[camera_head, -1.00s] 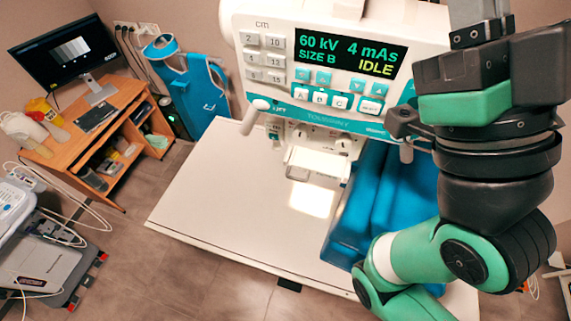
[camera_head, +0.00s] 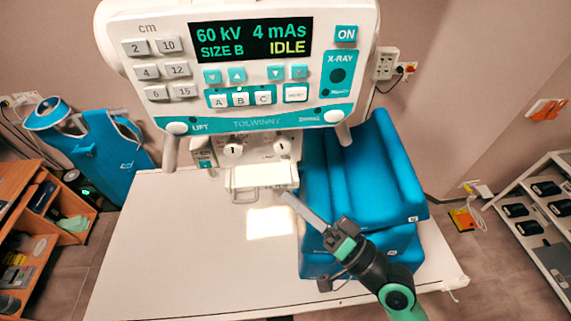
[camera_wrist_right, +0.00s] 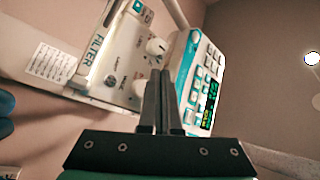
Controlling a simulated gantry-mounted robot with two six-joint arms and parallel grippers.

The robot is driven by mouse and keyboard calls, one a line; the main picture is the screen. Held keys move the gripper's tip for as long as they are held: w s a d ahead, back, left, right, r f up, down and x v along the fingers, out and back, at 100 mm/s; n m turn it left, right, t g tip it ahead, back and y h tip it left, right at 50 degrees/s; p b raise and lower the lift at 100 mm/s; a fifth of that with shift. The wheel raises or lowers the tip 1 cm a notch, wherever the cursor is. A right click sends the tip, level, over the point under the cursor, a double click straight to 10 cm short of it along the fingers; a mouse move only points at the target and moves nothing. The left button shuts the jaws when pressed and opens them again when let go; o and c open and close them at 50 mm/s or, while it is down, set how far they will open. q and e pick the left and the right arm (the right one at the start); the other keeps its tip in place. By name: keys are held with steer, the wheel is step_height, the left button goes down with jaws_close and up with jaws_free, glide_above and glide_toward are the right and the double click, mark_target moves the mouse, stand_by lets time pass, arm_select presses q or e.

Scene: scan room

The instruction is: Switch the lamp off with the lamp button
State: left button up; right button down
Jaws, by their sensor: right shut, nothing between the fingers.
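The X-ray head's control panel (camera_head: 236,60) reads 60 kV, 4 mAs, SIZE B, IDLE. Below it is the collimator face with two white knobs, a left knob (camera_head: 233,150) and a right knob (camera_head: 282,147). Both knobs also show in the right wrist view (camera_wrist_right: 155,47). I cannot tell for sure which control is the lamp button. A bright light patch (camera_head: 270,222) lies on the white table (camera_head: 180,235). My right gripper (camera_head: 287,196) is shut and empty, below the collimator; in the wrist view its fingertips (camera_wrist_right: 160,74) point at the collimator face. My left gripper is not in view.
Blue cushions (camera_head: 370,165) stand on the table beside my right arm. Handles (camera_head: 170,150) hang from the panel's underside. A wooden desk (camera_head: 25,220) and blue apron (camera_head: 100,150) are at left, a shelf (camera_head: 540,215) at right. The table's left part is clear.

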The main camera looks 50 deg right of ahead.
mark_target(285, 158)
steer(key=shift+s+d+f+m+h, duration=0.15)
steer(key=shift+s+f+m+h, duration=0.05)
steer(key=shift+f, duration=0.35)
steer(key=shift+s+d+f+m+h, duration=0.1)
steer(key=shift+s+f+m+h, duration=0.1)
steer(key=shift+f, duration=0.35)
steer(key=shift+w+d+b, duration=0.55)
steer(key=shift+w+d, duration=0.9)
steer(key=shift+w, duration=0.25)
steer(key=shift+w+d+b, duration=0.55)
steer(key=shift+w+d, duration=0.9)
steer(key=shift+w, duration=0.2)
steer(key=shift+w+d, duration=0.25)
steer(key=shift+w, duration=0.05)
